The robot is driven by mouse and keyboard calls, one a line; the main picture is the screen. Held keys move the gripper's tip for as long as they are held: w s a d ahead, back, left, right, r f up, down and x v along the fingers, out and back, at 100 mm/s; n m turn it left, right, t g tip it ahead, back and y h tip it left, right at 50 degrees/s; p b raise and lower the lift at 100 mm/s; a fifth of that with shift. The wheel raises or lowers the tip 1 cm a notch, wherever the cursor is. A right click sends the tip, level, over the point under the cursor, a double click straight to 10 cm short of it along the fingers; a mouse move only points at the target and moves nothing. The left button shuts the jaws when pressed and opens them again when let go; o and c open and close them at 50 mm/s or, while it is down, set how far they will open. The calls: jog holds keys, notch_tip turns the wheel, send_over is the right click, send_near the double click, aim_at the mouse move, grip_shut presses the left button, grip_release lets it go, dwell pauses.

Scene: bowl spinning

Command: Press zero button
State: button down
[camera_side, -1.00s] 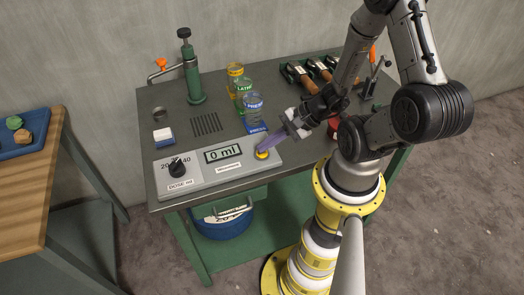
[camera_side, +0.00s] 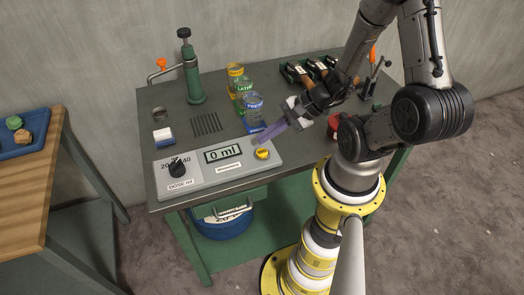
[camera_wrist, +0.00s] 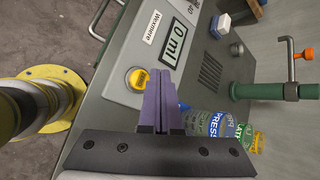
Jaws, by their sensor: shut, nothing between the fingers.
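The zero button is a round yellow button (camera_side: 262,153) at the right end of the grey dosing panel (camera_side: 213,186). It also shows in the wrist view (camera_wrist: 138,79), to the left of the fingertips. The panel's display (camera_side: 222,153) reads "0 ml". My gripper (camera_side: 257,140) has long purple fingers, shut together with nothing between them. In the side view the fingertips are above and behind the button, apart from it. In the wrist view the fingers (camera_wrist: 158,88) point toward the panel beside the display.
A dose knob (camera_side: 177,168) sits on the panel's left part. Yellow, green and blue-labelled bottles (camera_side: 253,112) stand behind the fingers, the blue one close to them. A green press (camera_side: 192,75) stands at the back left.

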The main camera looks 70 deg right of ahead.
aim_at(266, 151)
jog(key=shift+r, duration=1.65)
jog(key=shift+a, duration=0.15)
jog(key=s+a+r+n+g+y, duration=0.2)
jog(key=a+r+n+g, duration=0.1)
jog(key=a+r+n, duration=0.95)
jog(key=s+d+r+n+h, duration=0.4)
jog(key=d+n+h, duration=0.2)
jog(key=d+n, duration=0.2)
jog(key=shift+s+d+n, duration=0.25)
jog(key=shift+d+n, duration=0.1)
jog(key=shift+n, duration=0.3)
